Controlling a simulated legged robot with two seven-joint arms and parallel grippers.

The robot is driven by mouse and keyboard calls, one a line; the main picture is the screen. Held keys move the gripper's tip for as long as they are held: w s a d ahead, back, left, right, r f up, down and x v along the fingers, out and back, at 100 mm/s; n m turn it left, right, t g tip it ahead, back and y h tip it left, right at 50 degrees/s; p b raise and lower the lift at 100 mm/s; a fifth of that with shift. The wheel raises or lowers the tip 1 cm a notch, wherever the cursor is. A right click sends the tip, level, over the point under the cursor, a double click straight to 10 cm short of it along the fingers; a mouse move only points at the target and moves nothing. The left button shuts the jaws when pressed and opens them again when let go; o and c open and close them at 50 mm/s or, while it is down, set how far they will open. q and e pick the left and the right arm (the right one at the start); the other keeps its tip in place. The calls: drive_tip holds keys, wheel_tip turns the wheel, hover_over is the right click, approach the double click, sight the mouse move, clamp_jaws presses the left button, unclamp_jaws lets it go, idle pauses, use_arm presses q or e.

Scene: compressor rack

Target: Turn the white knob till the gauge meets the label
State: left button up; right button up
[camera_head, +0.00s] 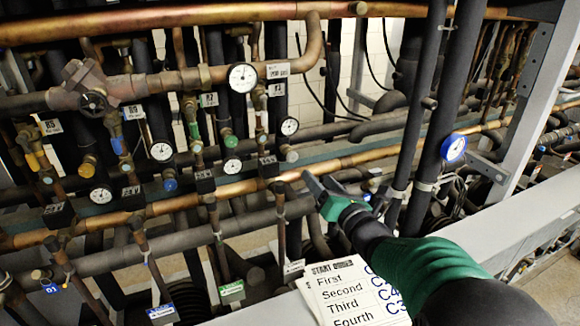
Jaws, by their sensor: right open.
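A small pale knob (291,156), which looks like the white knob, sits on a valve in the middle of the rack. A round white gauge (290,126) is just above it; its needle is too small to read. A small white tag (276,89) hangs higher up, near a larger gauge (242,77); I cannot tell which label is the task's. My right gripper (316,187) reaches in from the lower right, with dark fingers and green parts. It is open and empty, just below and right of the pale knob, apart from it in the picture. My left gripper is not in view.
Copper and dark pipes crowd the rack, with other gauges and coloured knobs to the left. A blue-rimmed gauge (454,148) is by dark vertical pipes at right.

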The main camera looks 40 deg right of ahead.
drive_tip(key=f, duration=0.2)
drive_tip(key=p, duration=0.1)
approach(293, 159)
drive_tip(key=p+x, duration=0.1)
drive_tip(key=x, duration=0.1)
drive_tip(key=p+x, duration=0.1)
drive_tip(key=x, duration=0.2)
drive_tip(key=d+p+x, duration=0.1)
drive_tip(key=p+x, duration=0.1)
drive_tip(key=shift+w+r, duration=0.2)
drive_tip(key=p+x, duration=0.1)
drive_tip(key=x, duration=0.2)
drive_tip(key=shift+w+a+p, duration=0.3)
drive_tip(key=shift+w+p, duration=0.05)
drive_tip(key=shift+w, duration=0.15)
drive_tip(key=shift+w+a+f, duration=0.1)
drive_tip(key=shift+w+a, duration=0.05)
drive_tip(key=shift+w, duration=0.15)
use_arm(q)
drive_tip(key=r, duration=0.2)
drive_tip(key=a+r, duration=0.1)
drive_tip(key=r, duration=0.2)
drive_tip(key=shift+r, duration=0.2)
use_arm(e)
drive_tip(key=shift+s, duration=0.1)
drive_tip(key=shift+c, duration=0.3)
